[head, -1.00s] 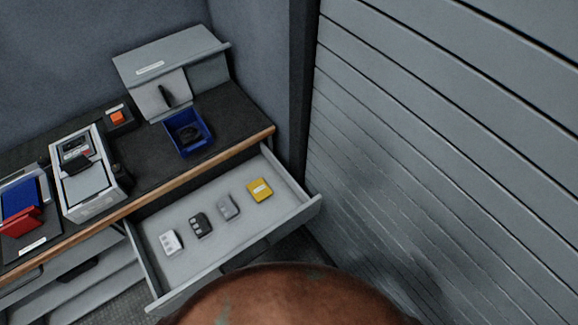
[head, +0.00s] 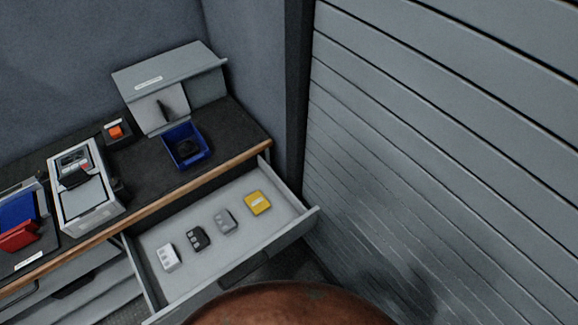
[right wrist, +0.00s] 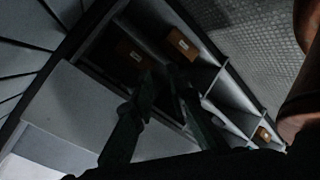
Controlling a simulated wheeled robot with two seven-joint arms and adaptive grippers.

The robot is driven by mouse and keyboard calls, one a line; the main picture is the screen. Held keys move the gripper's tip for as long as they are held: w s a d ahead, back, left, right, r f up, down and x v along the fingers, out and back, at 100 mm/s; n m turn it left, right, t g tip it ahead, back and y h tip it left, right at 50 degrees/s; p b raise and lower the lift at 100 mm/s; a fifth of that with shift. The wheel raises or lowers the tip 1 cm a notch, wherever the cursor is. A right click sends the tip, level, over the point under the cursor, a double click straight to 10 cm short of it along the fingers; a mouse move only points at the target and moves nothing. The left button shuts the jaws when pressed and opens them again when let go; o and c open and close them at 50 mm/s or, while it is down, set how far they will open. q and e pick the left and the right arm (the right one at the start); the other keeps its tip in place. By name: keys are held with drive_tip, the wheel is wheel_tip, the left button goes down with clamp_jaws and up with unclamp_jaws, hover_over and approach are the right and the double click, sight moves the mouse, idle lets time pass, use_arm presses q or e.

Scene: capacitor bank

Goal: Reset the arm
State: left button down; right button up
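My right gripper (right wrist: 160,80) shows in the right wrist view as two dark fingers with a gap between their tips. It is open, and nothing shows between the fingers. Neither gripper is in the head view, and my left gripper is not seen at all. A rounded reddish-brown shape fills the bottom of the head view and hides what lies behind it; a similar surface shows at the right edge of the right wrist view.
An open drawer (head: 185,277) holds a white, a black, a grey and a yellow block (head: 257,202). Above it, the dark bench carries a blue bin (head: 200,157), a grey device (head: 85,208) and an orange button (head: 116,131). A slatted wall (head: 440,130) stands at right.

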drive_tip(key=s+d+f+m+g+h, duration=0.1)
drive_tip(key=s+d+f+m+h, duration=0.3)
drive_tip(key=d+f, duration=0.45)
drive_tip(key=s+d+f+m+g+h, duration=0.1)
drive_tip(key=s+d+f+m+h, duration=0.2)
drive_tip(key=d+f+m, duration=0.45)
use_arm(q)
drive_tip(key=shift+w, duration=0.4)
use_arm(e)
drive_tip(key=s+d+f+m+g, duration=0.1)
drive_tip(key=s+f+m+g, duration=0.2)
drive_tip(key=s, duration=0.9)
drive_tip(key=s+d+f+m+g+h, duration=0.1)
drive_tip(key=s+d+f+m+g, duration=0.1)
drive_tip(key=s+f, duration=0.7)
drive_tip(key=s+m+g, duration=0.1)
drive_tip(key=s+m, duration=0.1)
drive_tip(key=s, duration=0.1)
drive_tip(key=shift+s+h, duration=0.3)
drive_tip(key=shift+s, duration=0.05)
drive_tip(key=shift+d, duration=0.1)
